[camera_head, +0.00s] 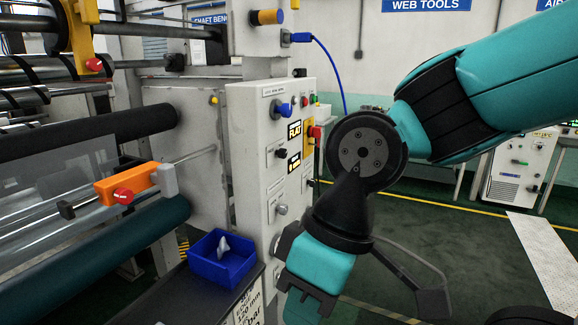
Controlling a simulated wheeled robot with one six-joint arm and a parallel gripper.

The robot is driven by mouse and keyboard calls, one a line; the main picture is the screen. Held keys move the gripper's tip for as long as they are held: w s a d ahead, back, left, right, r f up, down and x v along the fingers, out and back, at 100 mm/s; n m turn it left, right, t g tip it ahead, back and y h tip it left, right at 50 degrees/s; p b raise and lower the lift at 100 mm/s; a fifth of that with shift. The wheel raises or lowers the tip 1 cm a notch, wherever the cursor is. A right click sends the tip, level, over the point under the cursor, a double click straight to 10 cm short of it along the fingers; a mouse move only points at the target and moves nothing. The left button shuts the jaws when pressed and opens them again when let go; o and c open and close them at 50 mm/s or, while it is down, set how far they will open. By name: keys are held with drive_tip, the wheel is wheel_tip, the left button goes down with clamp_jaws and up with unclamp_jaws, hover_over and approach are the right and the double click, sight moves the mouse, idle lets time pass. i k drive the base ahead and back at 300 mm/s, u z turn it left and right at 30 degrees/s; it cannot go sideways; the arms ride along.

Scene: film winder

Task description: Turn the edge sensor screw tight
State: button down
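An orange block (125,184) sits on a thin metal rod beside the edge of the clear film (55,185); it looks like the edge sensor. A red knob (123,196) on its front looks like its screw. Whether it is tight or loose does not show. A grey end piece (164,180) is at the block's right. My arm comes in from the right, bends at a dark joint and runs down past the bottom edge, well to the right of the orange block. I cannot make out the fingertips of my gripper.
A blue bin (222,259) with a pale object inside stands on a dark shelf below the block's right. A grey control panel (268,160) with knobs stands between block and arm. Rollers (90,132) run above and below the film. Green floor (455,245) is open at right.

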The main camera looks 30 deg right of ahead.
sight(123, 196)
drive_tip(key=u, duration=2.35)
drive_tip(key=k, duration=1.4)
drive_tip(key=z, duration=2.2)
drive_tip(key=i, duration=0.5)
drive_tip(key=u, duration=0.05)
